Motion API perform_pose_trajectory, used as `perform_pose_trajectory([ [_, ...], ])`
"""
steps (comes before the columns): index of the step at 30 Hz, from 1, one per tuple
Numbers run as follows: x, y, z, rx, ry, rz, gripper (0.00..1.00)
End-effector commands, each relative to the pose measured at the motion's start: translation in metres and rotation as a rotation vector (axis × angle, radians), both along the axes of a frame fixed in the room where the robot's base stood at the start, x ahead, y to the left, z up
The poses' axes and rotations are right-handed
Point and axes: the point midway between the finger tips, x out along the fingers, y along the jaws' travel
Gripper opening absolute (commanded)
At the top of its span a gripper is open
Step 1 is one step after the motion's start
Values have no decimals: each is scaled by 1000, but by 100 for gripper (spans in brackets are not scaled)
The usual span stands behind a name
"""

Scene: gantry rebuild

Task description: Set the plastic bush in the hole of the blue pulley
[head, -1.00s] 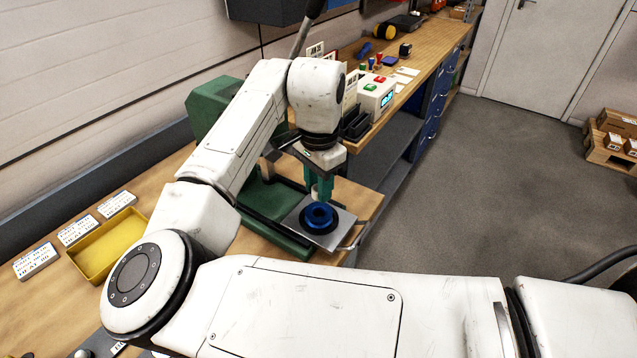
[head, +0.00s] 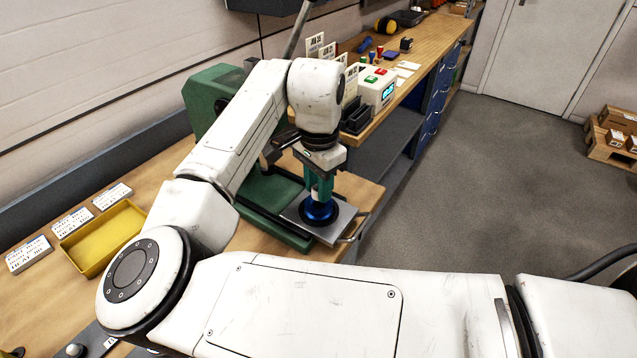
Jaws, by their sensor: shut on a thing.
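The blue pulley (head: 319,214) lies flat on a dark round ring on a square grey metal plate (head: 334,234), at the front of the green press. My gripper (head: 319,194) points straight down right over the pulley, its teal fingertips at the pulley's hub. The fingers are shut on the plastic bush, which I can hardly make out between them. The fingers hide the pulley's hole, so how far the bush is in it cannot be told.
The green press (head: 211,98) stands behind my arm, its lever rising. A yellow tray (head: 101,238) and several white label cards lie on the bench at left. A button box (head: 378,89) and black bins (head: 356,116) stand behind the gripper. Open floor lies to the right.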

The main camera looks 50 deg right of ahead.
Motion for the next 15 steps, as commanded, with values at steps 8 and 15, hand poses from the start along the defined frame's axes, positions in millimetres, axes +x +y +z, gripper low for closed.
perform_pose_trajectory([
  [8, 0, 0, -9, 0, 0, 0, 1],
  [15, 0, 0, -15, 0, 1, 0, 1],
])
